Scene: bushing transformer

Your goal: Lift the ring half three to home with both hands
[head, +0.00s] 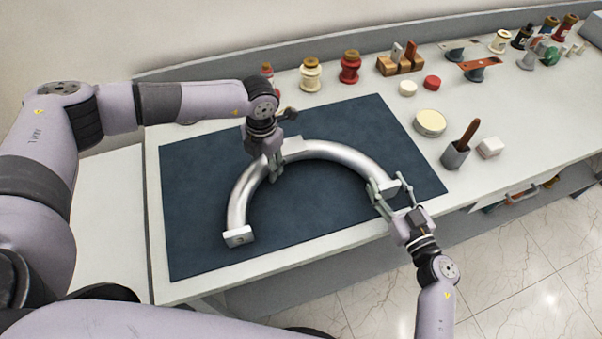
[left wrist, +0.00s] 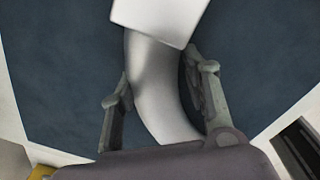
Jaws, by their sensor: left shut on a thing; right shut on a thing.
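The ring half (head: 335,152) is a silver metal half ring with flat end blocks, over the dark blue mat (head: 300,219). Its open side faces the front of the table. My left gripper (head: 275,174) is shut on the ring half at its far left part, beside the flat block at the top of the arc. In the left wrist view the ring half (left wrist: 158,85) passes between my two left fingers (left wrist: 160,98). My right gripper (head: 391,197) is shut on the ring half's right end. I cannot tell whether the ring half touches the mat.
Red and cream jars (head: 310,75) stand along the back. A wooden block (head: 400,65), a round tin (head: 430,122), a dark cup with a brown handle (head: 456,153) and a white block (head: 490,147) stand right of the mat.

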